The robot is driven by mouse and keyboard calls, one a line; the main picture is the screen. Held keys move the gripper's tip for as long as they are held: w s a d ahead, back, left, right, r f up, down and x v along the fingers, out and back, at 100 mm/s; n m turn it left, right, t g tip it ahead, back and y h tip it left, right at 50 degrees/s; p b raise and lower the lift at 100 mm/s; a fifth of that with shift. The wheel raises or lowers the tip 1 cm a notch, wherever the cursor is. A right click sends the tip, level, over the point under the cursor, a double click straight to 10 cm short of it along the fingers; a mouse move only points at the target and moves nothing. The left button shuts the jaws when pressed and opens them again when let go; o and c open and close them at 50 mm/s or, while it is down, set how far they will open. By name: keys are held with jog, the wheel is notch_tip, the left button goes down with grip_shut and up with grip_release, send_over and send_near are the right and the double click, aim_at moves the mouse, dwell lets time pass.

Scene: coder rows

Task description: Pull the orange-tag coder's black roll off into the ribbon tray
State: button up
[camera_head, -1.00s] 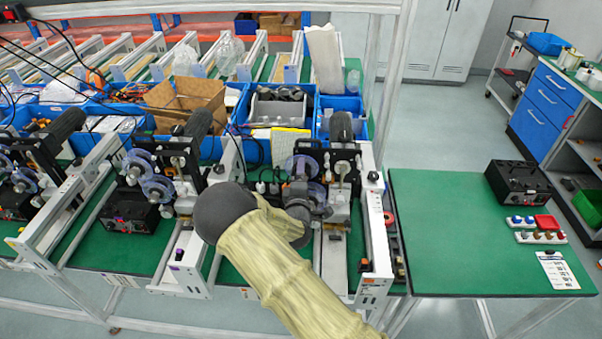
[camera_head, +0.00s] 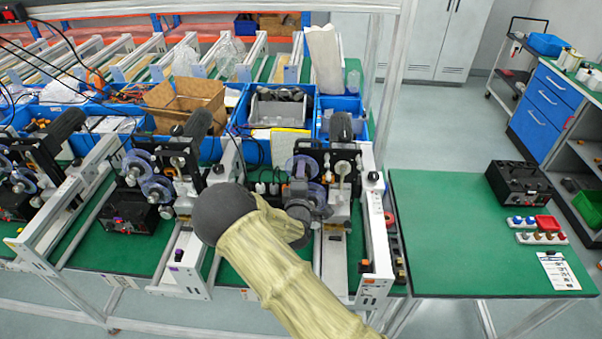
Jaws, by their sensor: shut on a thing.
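The rightmost coder (camera_head: 341,170) stands in its white frame and has an orange tag (camera_head: 367,301) on the front of the right rail. Clear discs (camera_head: 317,192) sit on its front. My gripper (camera_head: 300,211) is at the coder's lower discs, mostly hidden by my own sleeved arm. It is shut on the dark round black roll (camera_head: 299,209), which is still at the coder's front. The contact between fingers and roll is too small to see clearly. I cannot tell which container is the ribbon tray.
Two similar coders stand to the left, one behind a purple tag (camera_head: 179,255). Blue bins (camera_head: 343,104) line the back. White rails (camera_head: 377,235) flank the coder. The green side table (camera_head: 440,230) is mostly bare, with a black box (camera_head: 517,184) at its right.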

jog(key=shift+s, duration=0.1)
jog(key=shift+s, duration=0.5)
jog(key=shift+s, duration=0.1)
jog(key=shift+s, duration=0.4)
jog(key=shift+s, duration=0.2)
jog(key=shift+s, duration=0.7)
jog(key=shift+s+a, duration=0.1)
jog(key=shift+s, duration=0.15)
jog(key=shift+s, duration=0.45)
jog(key=shift+s, duration=0.1)
